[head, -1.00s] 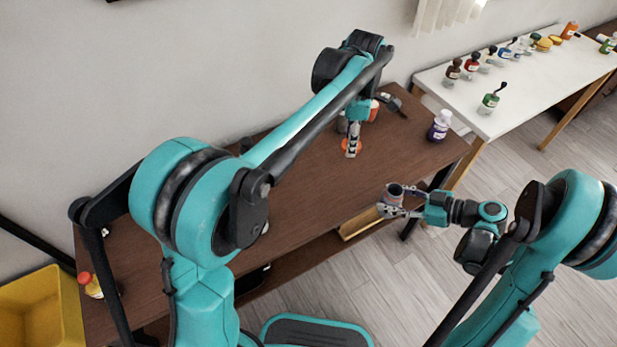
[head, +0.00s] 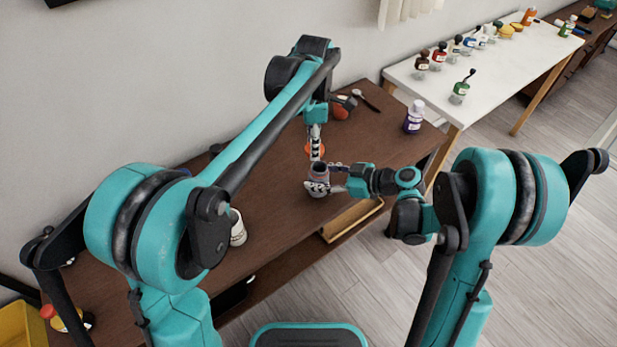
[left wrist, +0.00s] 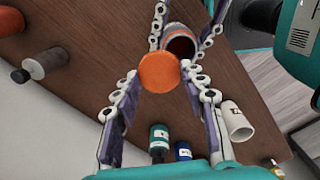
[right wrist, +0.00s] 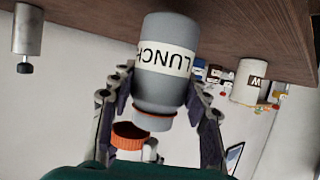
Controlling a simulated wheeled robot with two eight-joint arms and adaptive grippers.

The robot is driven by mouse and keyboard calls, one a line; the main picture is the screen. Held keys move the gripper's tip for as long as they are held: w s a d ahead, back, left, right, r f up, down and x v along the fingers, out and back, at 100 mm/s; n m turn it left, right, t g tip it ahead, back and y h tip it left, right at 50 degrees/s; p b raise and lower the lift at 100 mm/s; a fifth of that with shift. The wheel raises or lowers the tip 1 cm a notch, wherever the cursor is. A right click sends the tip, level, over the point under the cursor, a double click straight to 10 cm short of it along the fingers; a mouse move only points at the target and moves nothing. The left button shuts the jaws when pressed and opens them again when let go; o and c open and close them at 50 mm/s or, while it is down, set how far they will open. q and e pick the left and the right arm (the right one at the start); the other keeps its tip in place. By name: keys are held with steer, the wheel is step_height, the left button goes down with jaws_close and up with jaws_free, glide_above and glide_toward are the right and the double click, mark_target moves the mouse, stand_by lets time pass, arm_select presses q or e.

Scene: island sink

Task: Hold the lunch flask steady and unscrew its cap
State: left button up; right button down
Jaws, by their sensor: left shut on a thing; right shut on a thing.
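The lunch flask (right wrist: 166,60) is grey with a pale LUNCH label and an orange band at its neck. My right gripper (head: 322,184) is shut around its body, and its fingers flank the flask in the right wrist view. In the left wrist view the flask (left wrist: 179,33) shows a dark open mouth. The round orange cap (left wrist: 159,72) is apart from it, between the fingertips of my left gripper (head: 316,147), which is shut on it. In the head view the cap (head: 315,150) is just above and behind the flask's mouth.
A purple bottle (head: 414,117) stands at the brown table's right end. A white cup (head: 237,228) stands near its front, left of the flask. A white table (head: 490,65) with several small bottles is at the back right. A yellow bin (head: 18,330) is at lower left.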

arm_select(q)
steer(key=shift+f, duration=0.2)
arm_select(e)
steer(key=shift+w+a, duration=0.3)
steer(key=shift+a, duration=0.4)
arm_select(q)
steer(key=shift+f+b, duration=0.3)
steer(key=shift+b, duration=0.15)
arm_select(e)
steer(key=shift+w+a, duration=0.4)
steer(key=shift+a, duration=0.45)
arm_select(q)
steer(key=shift+f+b, duration=0.35)
steer(key=shift+b, duration=0.05)
arm_select(e)
steer(key=shift+f, duration=0.55)
arm_select(q)
steer(key=shift+f, duration=0.15)
arm_select(e)
steer(key=shift+d+f, duration=0.1)
steer(key=shift+f, duration=0.1)
steer(key=c, duration=0.8)
jaws_free()
steer(key=shift+f, duration=0.15)
steer(key=shift+o, duration=0.2)
